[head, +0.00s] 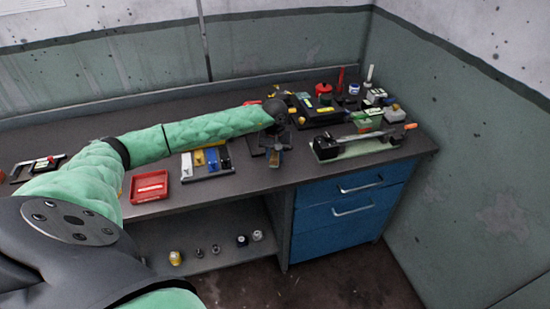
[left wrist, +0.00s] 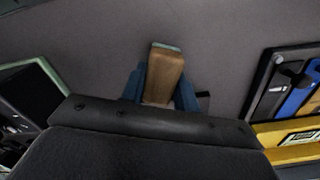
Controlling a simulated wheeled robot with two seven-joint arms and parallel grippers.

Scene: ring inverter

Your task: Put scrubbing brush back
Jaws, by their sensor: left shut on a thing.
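My left gripper (head: 275,157) is over the dark worktop (head: 240,190), near its front edge. In the left wrist view its two blue fingers (left wrist: 160,90) are shut on a wooden block-like piece, apparently the scrubbing brush (left wrist: 166,70). The brush points out from between the fingers, with a thin pale green edge at its far end. Its bristles cannot be made out. In the head view the gripper and wrist mostly hide the brush. My right gripper is not in view.
A holder (head: 207,174) with yellow and blue items and a red tray (head: 150,187) stand left of the gripper. A black device on a pale base (head: 355,147) and several small items crowd the right. Blue drawers (head: 352,200) are below. Bare worktop lies around the gripper's front.

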